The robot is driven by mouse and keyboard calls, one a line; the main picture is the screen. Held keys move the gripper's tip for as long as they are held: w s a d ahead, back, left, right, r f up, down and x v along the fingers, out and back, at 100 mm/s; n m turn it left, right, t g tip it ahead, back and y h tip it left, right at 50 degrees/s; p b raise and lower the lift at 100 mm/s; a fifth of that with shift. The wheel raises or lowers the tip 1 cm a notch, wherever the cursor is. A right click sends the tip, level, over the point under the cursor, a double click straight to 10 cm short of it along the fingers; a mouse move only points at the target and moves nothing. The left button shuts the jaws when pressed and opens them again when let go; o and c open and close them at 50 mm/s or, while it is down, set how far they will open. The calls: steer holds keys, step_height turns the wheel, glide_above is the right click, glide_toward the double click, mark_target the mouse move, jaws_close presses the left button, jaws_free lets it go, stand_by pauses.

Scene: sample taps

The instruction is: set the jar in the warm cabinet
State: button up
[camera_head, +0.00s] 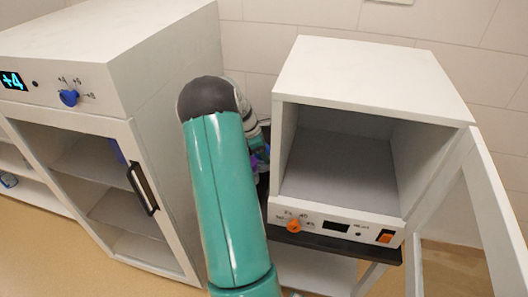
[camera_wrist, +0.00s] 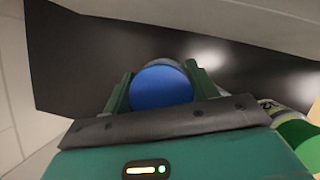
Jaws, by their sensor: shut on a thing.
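The warm cabinet (camera_head: 370,58) is the small white box at right, with an orange knob on its lower panel. Its door (camera_head: 480,190) stands open to the right, and its grey inside looks empty. My gripper (camera_wrist: 159,72) is shut on a jar with a blue lid (camera_wrist: 161,88), seen from above in the wrist view with a finger on either side. The jar is over a dark surface (camera_wrist: 75,70); I cannot tell whether it touches it. In the head view my arm hides most of the gripper, left of the cabinet.
A green-lidded jar (camera_wrist: 298,138) lies close to the right of my gripper. A larger white cabinet (camera_head: 150,80) with a "+4" display and a shut glass door stands at left. The warm cabinet rests on a black-topped stand (camera_head: 340,244). A tiled wall (camera_head: 460,50) is behind.

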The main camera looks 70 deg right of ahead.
steer(key=shift+f, duration=0.1)
steer(key=o, duration=1.4)
steer(key=shift+c, duration=0.2)
steer(key=v, duration=1.2)
steer(key=shift+a+r, duration=0.1)
steer(key=shift+r, duration=0.15)
